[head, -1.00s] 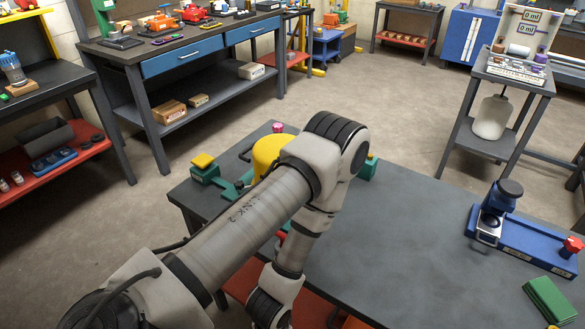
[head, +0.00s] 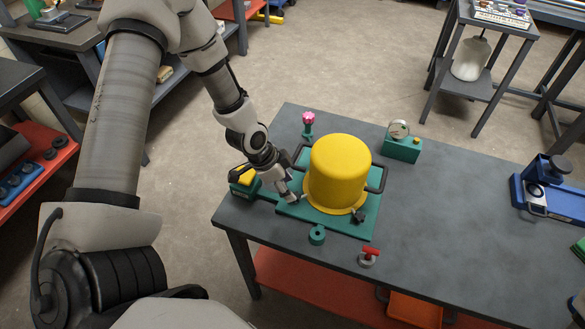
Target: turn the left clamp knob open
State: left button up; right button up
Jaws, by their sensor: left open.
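A yellow cylindrical housing (head: 338,168) stands upright on a green base plate (head: 335,228) with dark handles at its sides. A small black clamp knob (head: 358,216) shows at the plate's front right. I see no matching knob on the left; my left gripper covers that part of the plate. My left gripper (head: 291,197) is open and points down at the plate's left side, close beside the housing. I cannot tell whether it touches anything. My right gripper is out of view.
A green block with a yellow top (head: 243,179) stands left of my gripper. A pink knob on a green post (head: 308,122) and a green gauge box (head: 402,146) stand behind. A green ring (head: 317,235) and red-handled part (head: 369,256) are in front.

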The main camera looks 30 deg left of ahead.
aim_at(296, 195)
pick_arm(q)
jog(key=x, duration=0.4)
jog(key=shift+w+d, duration=0.15)
jog(key=shift+w, duration=0.2)
jog(key=shift+s+f, duration=0.1)
jog(key=shift+s, duration=0.2)
jog(key=shift+w, duration=0.1)
grip_shut()
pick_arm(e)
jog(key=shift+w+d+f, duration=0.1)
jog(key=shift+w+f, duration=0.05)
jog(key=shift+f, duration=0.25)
